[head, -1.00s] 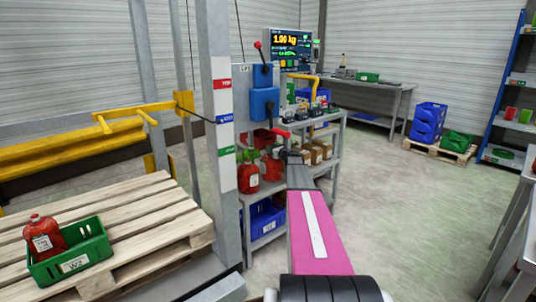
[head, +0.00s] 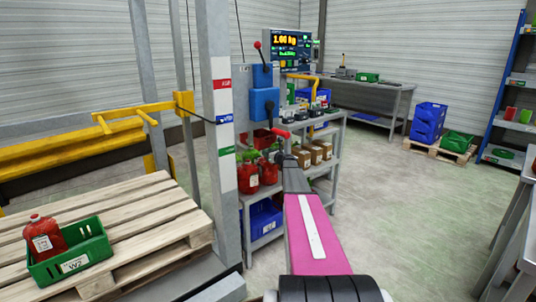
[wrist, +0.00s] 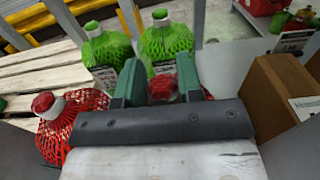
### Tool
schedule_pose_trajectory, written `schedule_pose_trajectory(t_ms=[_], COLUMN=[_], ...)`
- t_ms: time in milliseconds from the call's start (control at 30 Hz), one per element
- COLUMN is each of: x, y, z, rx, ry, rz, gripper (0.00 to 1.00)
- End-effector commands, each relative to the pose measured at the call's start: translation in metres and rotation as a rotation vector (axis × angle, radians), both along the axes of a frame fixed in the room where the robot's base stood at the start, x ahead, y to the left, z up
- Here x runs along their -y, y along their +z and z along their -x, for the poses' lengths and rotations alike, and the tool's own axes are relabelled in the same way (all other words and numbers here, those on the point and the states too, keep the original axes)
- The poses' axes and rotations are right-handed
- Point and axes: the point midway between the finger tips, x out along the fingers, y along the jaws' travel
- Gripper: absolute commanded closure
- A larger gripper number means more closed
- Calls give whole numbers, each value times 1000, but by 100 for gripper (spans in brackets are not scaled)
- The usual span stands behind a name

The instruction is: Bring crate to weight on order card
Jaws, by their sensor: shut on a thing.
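The green crate (head: 92,246), with a white label, sits on the wooden pallet at left and holds one red-netted bottle (head: 47,238). The display (head: 290,45) reads about 1.00 kg. My gripper (head: 277,150) is at the shelf rack. In the wrist view my gripper (wrist: 158,85) is shut on a red-topped bottle (wrist: 162,90), mostly hidden by the jaws. Another red-netted bottle (wrist: 72,122) stands to its left. Two green-netted bottles (wrist: 108,52) (wrist: 166,42) stand just behind. I cannot make out an order card.
Brown boxes (head: 313,153) stand on the shelf right of my gripper; one box (wrist: 283,95) is close in the wrist view. A post (head: 218,110) stands between pallet and rack. A blue bin (head: 262,218) is below.

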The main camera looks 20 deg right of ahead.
Motion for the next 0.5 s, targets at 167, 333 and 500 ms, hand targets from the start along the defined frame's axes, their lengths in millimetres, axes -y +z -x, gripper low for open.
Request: schedule_pose_trajectory(t_ms=[167, 333, 500], x=[0, 0, 0], y=[0, -1, -3], z=[0, 0, 0], rx=[2, 2, 0], ry=[0, 0, 0], rz=[-2, -2, 0], gripper=[100, 100, 41])
